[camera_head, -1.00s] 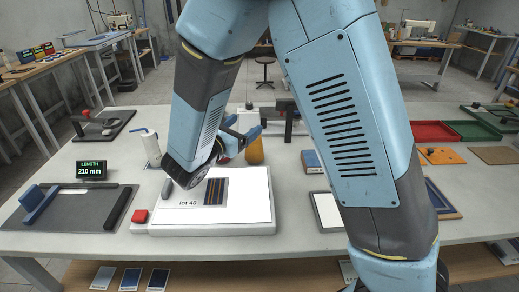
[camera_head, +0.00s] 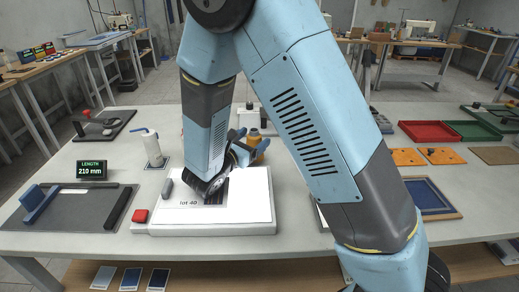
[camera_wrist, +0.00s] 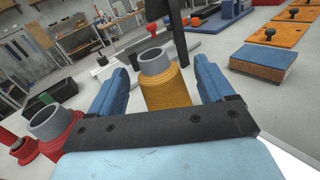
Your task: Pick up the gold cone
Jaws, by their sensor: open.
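The gold cone (camera_wrist: 168,86) is a thread cone with a grey tube top. It stands upright on the table, between the two blue fingers of my gripper in the wrist view. My gripper (camera_wrist: 165,88) is open, with a gap to the finger on each side of the cone. I cannot tell how far the fingertips reach past it. In the head view the gold cone (camera_head: 254,141) is partly hidden behind my gripper (camera_head: 246,146).
A red cone (camera_wrist: 58,128) stands left of my gripper. A blue-topped block (camera_wrist: 266,62) lies to the right. A dark upright post (camera_wrist: 177,35) stands behind the cone. A white slab (camera_head: 260,212) lies in front, under my wrist.

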